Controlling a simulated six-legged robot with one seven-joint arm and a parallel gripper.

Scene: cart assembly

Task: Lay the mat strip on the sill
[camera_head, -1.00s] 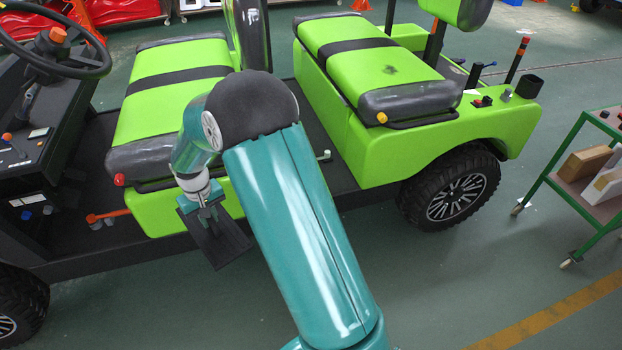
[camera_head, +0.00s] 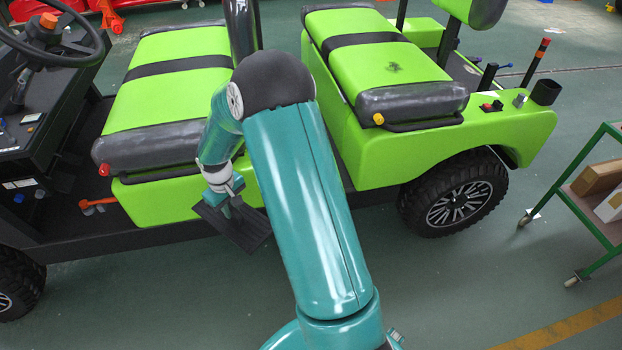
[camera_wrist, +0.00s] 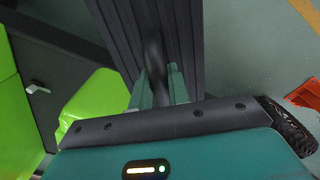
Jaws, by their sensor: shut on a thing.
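The mat strip (camera_head: 247,232) is a dark, ribbed flat piece held in my gripper (camera_head: 228,200), in front of the cart's side near the front seat. In the wrist view the mat strip (camera_wrist: 182,30) stretches away from the two fingers of my gripper (camera_wrist: 158,88), which are shut on a raised part at its middle. The sill (camera_head: 110,243) is the dark long edge of the cart floor between the wheels. My arm hides part of it.
The green front seat (camera_head: 170,100) and rear seat body (camera_head: 420,150) rise behind the sill. An orange lever (camera_head: 97,204) lies on the cart floor at left. The rear wheel (camera_head: 458,200) and a green trolley (camera_head: 590,220) are at right.

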